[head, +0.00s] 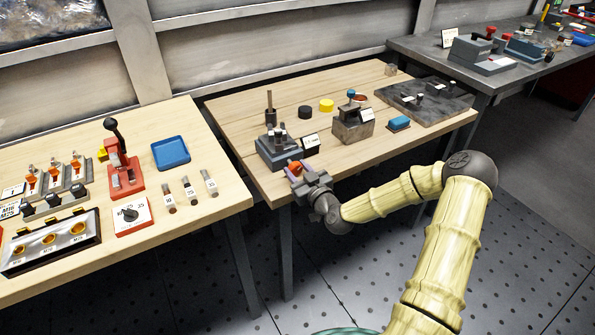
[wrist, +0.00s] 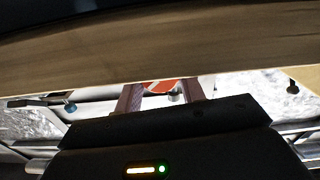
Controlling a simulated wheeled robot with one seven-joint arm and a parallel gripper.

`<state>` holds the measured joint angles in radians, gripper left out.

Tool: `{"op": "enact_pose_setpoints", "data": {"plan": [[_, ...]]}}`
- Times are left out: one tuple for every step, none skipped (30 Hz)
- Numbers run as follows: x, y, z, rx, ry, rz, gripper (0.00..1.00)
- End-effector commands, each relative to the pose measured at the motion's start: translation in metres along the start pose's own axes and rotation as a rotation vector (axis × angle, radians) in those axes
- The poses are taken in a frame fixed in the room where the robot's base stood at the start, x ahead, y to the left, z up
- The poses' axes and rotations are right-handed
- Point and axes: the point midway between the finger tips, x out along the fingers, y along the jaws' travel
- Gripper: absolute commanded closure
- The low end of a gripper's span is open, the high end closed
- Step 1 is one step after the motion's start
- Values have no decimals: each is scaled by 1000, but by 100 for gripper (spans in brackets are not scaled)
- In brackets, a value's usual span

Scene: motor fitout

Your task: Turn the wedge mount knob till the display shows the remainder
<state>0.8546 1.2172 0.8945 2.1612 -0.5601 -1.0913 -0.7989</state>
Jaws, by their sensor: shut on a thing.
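The grey stepped wedge mount (head: 278,153) stands at the front left corner of the middle wooden table. A small white display card (head: 311,142) stands at its right; its reading is too small to make out. An orange-red knob (head: 294,168) shows at the mount's front side. My gripper (head: 297,172) is at this front side, shut on the knob. In the wrist view, the round red knob with a pale stripe (wrist: 160,86) sits between the two brown fingers of my gripper (wrist: 161,91). The fingers and palm hide part of it.
The left table (head: 80,278) holds a red press and a blue tray. A gap separates the tables.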

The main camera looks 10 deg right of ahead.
Motion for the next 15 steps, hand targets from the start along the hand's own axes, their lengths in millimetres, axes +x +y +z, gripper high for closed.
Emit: {"op": "enact_pose_setpoints", "data": {"plan": [[0,0,1,41,-3,-1,84],[0,0,1,68,-3,-1,84],[0,0,1,103,-3,-1,84],[0,0,1,130,-3,-1,84],[0,0,1,157,-3,-1,84],[-1,0,1,192,-3,-1,84],[-1,0,1,217,-3,-1,84],[-1,0,1,242,-4,-1,84],[-1,0,1,274,-4,0,84],[-1,0,2,297,-4,0,84],[-1,1,2,319,-4,0,84],[-1,1,2,346,-4,0,84],[-1,1,2,366,-4,0,84],[-1,1,2,383,-4,0,84],[-1,1,2,406,-5,0,84]]}}
